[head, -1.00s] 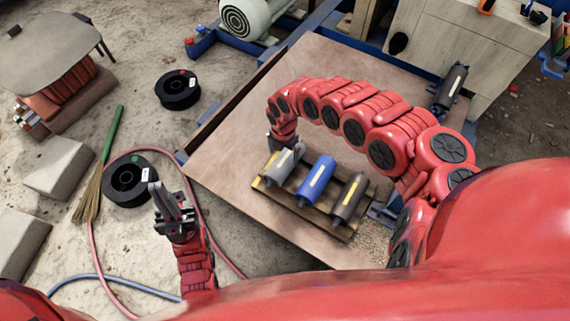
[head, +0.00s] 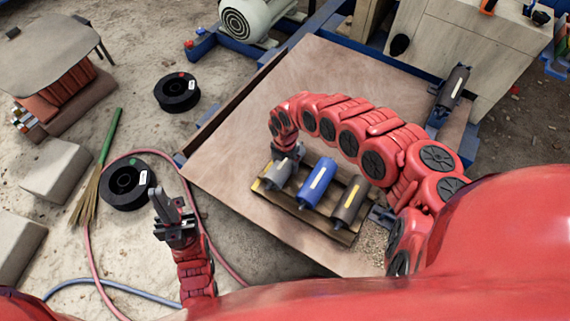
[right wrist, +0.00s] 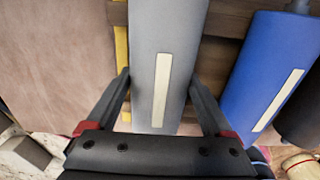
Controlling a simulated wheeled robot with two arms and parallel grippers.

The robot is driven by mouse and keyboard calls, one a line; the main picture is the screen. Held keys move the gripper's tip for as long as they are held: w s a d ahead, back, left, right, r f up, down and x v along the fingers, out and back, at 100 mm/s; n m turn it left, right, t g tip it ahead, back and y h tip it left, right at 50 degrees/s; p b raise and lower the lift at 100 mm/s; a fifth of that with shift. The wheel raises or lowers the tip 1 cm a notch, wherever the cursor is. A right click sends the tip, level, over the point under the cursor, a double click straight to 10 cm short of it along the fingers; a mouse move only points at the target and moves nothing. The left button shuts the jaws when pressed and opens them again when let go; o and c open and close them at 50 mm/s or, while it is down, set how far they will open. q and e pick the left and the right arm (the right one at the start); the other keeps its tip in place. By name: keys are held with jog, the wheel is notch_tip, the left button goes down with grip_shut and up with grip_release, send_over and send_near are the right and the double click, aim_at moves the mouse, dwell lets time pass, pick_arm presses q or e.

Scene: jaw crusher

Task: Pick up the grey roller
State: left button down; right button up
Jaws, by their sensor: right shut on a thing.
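The grey roller (head: 277,176) lies at the left end of a wooden rack (head: 329,231), beside a blue roller (head: 318,184) and a dark brown roller (head: 350,202). My right gripper (head: 289,156) is at the far end of the grey roller and hides part of it. In the right wrist view, the grey roller (right wrist: 165,62) with its pale label runs between the two fingers (right wrist: 158,88), which are shut on it. The roller still appears to lie on the rack. My left gripper (head: 168,204) is away to the left over the sandy ground, with nothing seen in it; its finger gap is unclear.
The rack stands on a large brownish board (head: 240,135). Black spools (head: 176,92), a broom (head: 100,175) and hoses lie on the ground at left.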

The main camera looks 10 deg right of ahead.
grip_shut()
jog(key=shift+r, duration=0.1)
